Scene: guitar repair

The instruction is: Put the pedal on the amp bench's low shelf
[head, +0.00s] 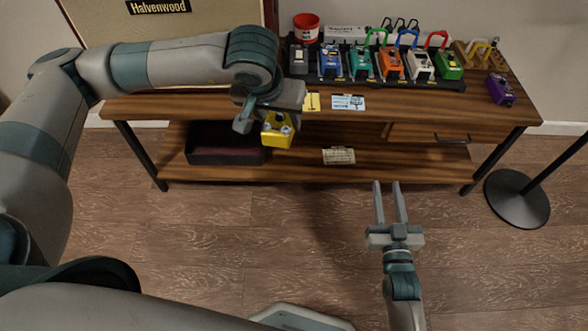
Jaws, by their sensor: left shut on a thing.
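My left gripper (262,114) is shut on a yellow pedal (277,133) and holds it in front of the bench, at about the front edge of the top in the picture. The amp bench (370,105) is wooden with dark legs. My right gripper (390,205) is open and empty, in front of the bench over the floor.
Several pedals stand on a black board (400,84) on top. A purple pedal (500,89) sits at the right. A round stand base (517,199) is on the floor, right.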

